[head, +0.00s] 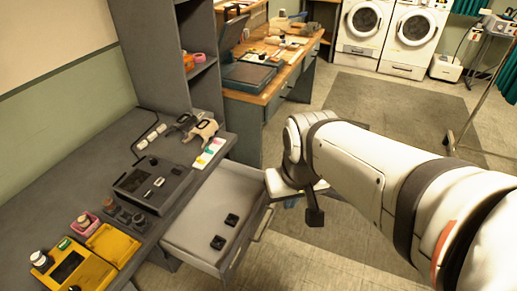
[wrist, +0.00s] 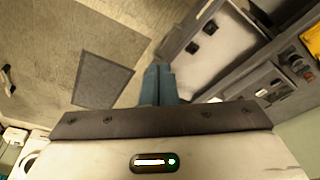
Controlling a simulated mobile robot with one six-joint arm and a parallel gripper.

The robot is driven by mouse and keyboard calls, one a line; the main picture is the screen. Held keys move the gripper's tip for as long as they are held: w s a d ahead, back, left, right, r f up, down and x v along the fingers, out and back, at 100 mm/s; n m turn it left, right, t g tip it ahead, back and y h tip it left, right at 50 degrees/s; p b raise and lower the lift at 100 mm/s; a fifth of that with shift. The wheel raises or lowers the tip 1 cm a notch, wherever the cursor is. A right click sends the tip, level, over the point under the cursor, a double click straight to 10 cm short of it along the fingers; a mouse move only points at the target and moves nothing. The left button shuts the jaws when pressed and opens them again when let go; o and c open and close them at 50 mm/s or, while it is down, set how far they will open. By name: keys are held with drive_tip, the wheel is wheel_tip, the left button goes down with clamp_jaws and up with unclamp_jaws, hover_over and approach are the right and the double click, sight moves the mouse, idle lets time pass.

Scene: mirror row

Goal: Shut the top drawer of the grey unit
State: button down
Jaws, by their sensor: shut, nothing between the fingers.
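The top drawer (head: 190,222) of the grey unit (head: 108,158) stands pulled out, with its pale inside showing. Its front and bar handle (head: 262,225) face right, toward my arm. Two small black blocks (head: 232,219) (head: 218,242) lie in the drawer. In the wrist view the drawer (wrist: 226,24) is at upper right. My gripper (wrist: 158,70) is shut and empty, its blue-grey fingers together just left of the drawer front in that view. In the head view my gripper is just right of the drawer, with its fingertips mostly hidden; contact cannot be told.
The unit's top holds a yellow device (head: 72,270), a dark device (head: 152,184) and a white-and-brown tool (head: 203,130). A wooden-topped bench (head: 262,97) stands behind. Washing machines (head: 412,35) are at the back. The floor right of the drawer is open.

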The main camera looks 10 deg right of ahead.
drive_tip(key=shift+w+f, duration=0.1)
drive_tip(key=w+d+f+m+t+y+b, duration=0.1)
drive_tip(key=w+d+f+m+y+b, duration=0.35)
drive_tip(key=d+f+m, duration=0.4)
drive_tip(key=w+d+f+m+y+b, duration=0.4)
drive_tip(key=w+d+f+m+y, duration=0.15)
drive_tip(key=f, duration=0.65)
drive_tip(key=w+d+f+m+t+y+b, duration=0.1)
drive_tip(key=w+d+f+m+y+b, duration=0.4)
drive_tip(key=f+m, duration=0.4)
drive_tip(key=w+a+f, duration=0.2)
drive_tip(key=a, duration=0.4)
drive_tip(key=w+a+f+n+h, duration=0.1)
drive_tip(key=w+a+f, duration=0.1)
drive_tip(key=a, duration=0.4)
drive_tip(key=shift+w+f, duration=0.2)
drive_tip(key=shift+w, duration=0.25)
drive_tip(key=shift+w+a, duration=0.1)
drive_tip(key=shift+w, duration=0.05)
